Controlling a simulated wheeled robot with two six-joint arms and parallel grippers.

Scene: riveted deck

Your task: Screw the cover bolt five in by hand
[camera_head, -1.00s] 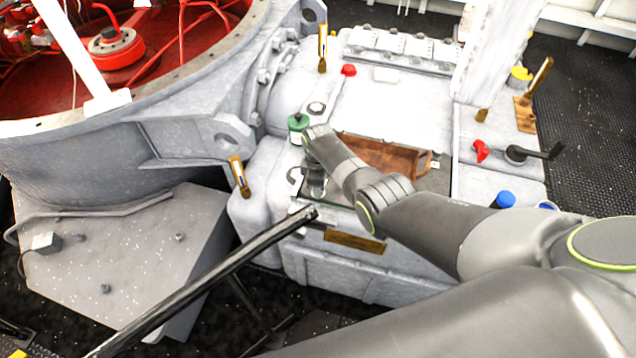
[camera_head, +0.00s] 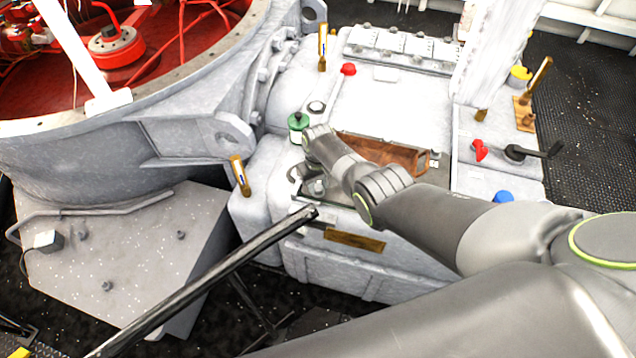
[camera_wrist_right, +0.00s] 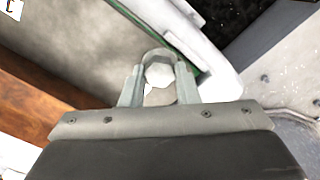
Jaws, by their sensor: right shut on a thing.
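My right gripper (camera_wrist_right: 159,85) is shut on a pale six-sided bolt head (camera_wrist_right: 158,74), with one finger on each side of it in the right wrist view. In the head view my right gripper (camera_head: 312,184) points down at the near left corner of the grey cover area (camera_head: 436,181), partly hidden by its own wrist. Around the bolt in the wrist view lies a flat grey surface with a green edge strip (camera_wrist_right: 163,24). How deep the bolt sits cannot be told. My left gripper is not in view.
A red knob (camera_head: 348,69), a black crank handle (camera_head: 532,153) and a brass-coloured post (camera_head: 240,175) stand around. A dark bar (camera_head: 215,277) crosses in front.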

